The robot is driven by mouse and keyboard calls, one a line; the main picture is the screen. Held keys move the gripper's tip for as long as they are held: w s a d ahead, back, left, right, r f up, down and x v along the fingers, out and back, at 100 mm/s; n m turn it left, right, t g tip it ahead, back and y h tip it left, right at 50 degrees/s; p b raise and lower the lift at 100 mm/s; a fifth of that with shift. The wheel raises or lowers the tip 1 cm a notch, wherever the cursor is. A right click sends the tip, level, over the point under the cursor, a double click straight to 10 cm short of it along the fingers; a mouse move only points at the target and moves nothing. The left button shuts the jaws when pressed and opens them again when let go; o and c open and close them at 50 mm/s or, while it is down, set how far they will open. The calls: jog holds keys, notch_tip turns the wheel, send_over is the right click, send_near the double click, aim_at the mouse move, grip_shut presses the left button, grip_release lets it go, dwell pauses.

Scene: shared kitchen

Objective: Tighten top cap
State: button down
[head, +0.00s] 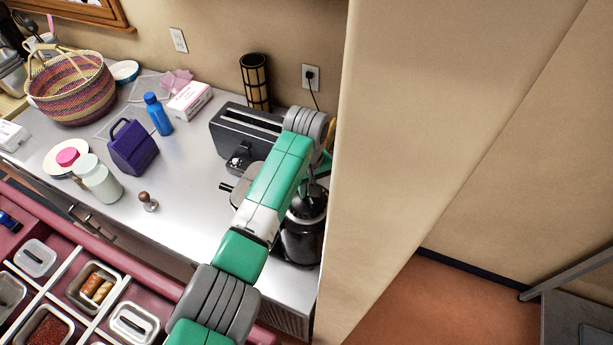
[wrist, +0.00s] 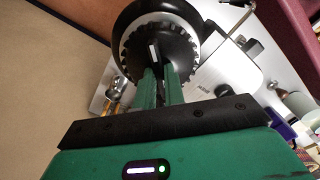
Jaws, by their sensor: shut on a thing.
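A black coffee grinder (head: 303,240) stands upright at the right end of the steel counter, close to the wall corner. Its top cap (head: 306,203) is black and round. In the wrist view the top cap (wrist: 183,50) has a toothed rim and a raised middle grip. My gripper (wrist: 160,70) comes down from above with its two green fingers close together, shut on the raised grip of the cap. In the head view my arm hides part of the grinder and most of the gripper.
A black toaster (head: 245,132) stands just behind and left of the grinder. The beige wall panel (head: 400,150) is close on the right. A tamper (head: 148,202), a purple box (head: 132,147) and white jars (head: 98,178) stand farther left.

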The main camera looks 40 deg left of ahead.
jog(key=m+p, duration=0.1)
jog(key=m, duration=0.3)
jog(key=shift+r+m, duration=0.15)
jog(key=shift+m, duration=0.15)
jog(key=shift+m+p, duration=0.45)
jog(key=shift+m, duration=1.85)
jog(key=c, duration=1.5)
grip_release()
notch_tip(320, 180, up, 8)
jog(key=shift+f+b, duration=0.15)
jog(key=shift+b, duration=0.35)
